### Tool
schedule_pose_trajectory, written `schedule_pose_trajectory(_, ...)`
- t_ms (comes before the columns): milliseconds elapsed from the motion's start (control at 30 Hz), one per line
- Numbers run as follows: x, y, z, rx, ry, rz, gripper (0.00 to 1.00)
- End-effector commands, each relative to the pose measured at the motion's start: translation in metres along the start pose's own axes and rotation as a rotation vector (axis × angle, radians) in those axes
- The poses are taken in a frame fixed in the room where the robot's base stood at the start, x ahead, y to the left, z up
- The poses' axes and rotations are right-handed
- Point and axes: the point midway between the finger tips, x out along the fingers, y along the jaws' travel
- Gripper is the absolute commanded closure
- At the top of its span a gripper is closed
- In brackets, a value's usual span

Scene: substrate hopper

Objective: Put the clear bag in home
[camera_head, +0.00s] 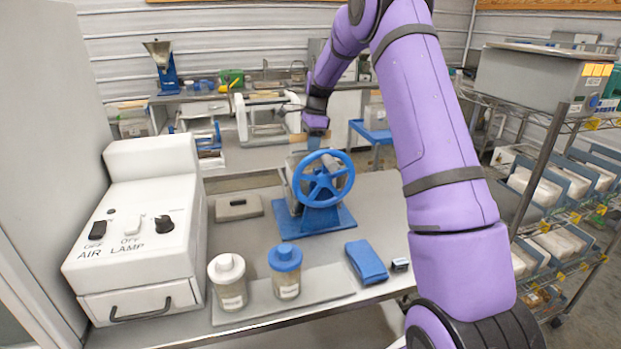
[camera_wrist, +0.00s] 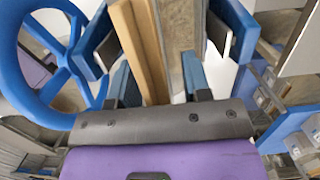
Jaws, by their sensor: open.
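I cannot make out a clear bag in either view, nor a place marked as home. My gripper (camera_head: 316,138) points down at the hopper with the blue handwheel (camera_head: 323,178), at its back edge. In the wrist view my gripper (camera_wrist: 165,45) is open, with its blue fingers apart. A wooden strip (camera_wrist: 138,45) and a grey metal edge (camera_wrist: 181,45) show between the fingers; I cannot tell whether the fingers touch them. The blue handwheel (camera_wrist: 62,78) is close on the left in the wrist view. The inside of the hopper is mostly hidden.
A white box with switches (camera_head: 140,235) stands at the left of the bench. A white-lidded jar (camera_head: 228,282) and a blue-lidded jar (camera_head: 286,271) stand on a grey mat (camera_head: 325,288) in front. A blue block (camera_head: 366,262) lies right of them. Wire shelving (camera_head: 550,120) is at right.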

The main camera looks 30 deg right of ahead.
Motion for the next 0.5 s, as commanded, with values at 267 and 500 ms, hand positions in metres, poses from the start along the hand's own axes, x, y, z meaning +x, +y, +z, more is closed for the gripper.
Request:
schedule_pose_trajectory(267,0.002,0.0001,-0.0001,0.0,0.0,0.0,0.79)
schedule_pose_trajectory(500,0.002,0.0001,-0.0002,0.0,0.0,0.001,1.0)
